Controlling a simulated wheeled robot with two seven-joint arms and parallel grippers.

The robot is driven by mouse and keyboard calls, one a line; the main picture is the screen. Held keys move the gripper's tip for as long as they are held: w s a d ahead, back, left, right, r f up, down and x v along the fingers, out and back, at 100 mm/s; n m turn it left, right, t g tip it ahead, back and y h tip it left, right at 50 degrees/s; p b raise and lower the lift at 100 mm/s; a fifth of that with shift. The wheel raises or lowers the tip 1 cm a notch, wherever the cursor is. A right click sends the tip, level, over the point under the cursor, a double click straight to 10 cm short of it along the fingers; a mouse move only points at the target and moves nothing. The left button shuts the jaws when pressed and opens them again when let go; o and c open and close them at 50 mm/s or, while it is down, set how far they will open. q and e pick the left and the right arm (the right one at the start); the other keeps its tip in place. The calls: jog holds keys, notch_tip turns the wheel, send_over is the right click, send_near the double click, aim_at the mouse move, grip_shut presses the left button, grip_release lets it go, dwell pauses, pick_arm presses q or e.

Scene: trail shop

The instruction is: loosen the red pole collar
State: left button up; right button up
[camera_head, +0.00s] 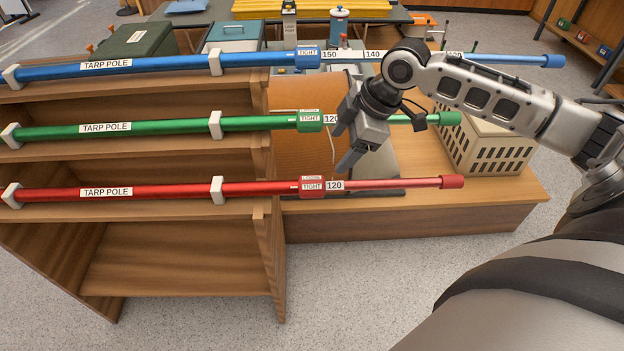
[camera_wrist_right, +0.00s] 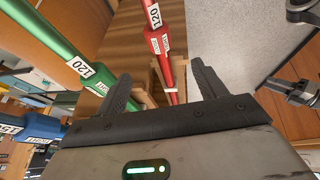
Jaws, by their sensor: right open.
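The red tarp pole (camera_head: 240,189) lies level in white clips as the lowest of three poles. Its red collar (camera_head: 311,186) shows a TIGHT label facing me, with a LOOSE label at its upper edge and a 120 label beside it on the thinner tube. My right gripper (camera_head: 343,148) is open and empty, above and slightly right of the collar, apart from it. In the right wrist view the collar (camera_wrist_right: 157,41) appears beyond the gap between the two open fingers (camera_wrist_right: 161,75).
The green pole (camera_head: 250,124) with its collar (camera_head: 310,121) runs behind the red one, near my right gripper. The blue pole (camera_head: 250,62) is farther back. A wooden shelf unit (camera_head: 180,250) stands below the poles. A cream crate (camera_head: 485,145) stands at right on a low wooden platform.

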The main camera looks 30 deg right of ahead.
aim_at(315, 180)
jog(key=x, duration=1.5)
jog(key=shift+d+f+b, duration=0.1)
jog(key=shift+d+b, duration=0.05)
jog(key=shift+b, duration=0.15)
jog(key=c, duration=1)
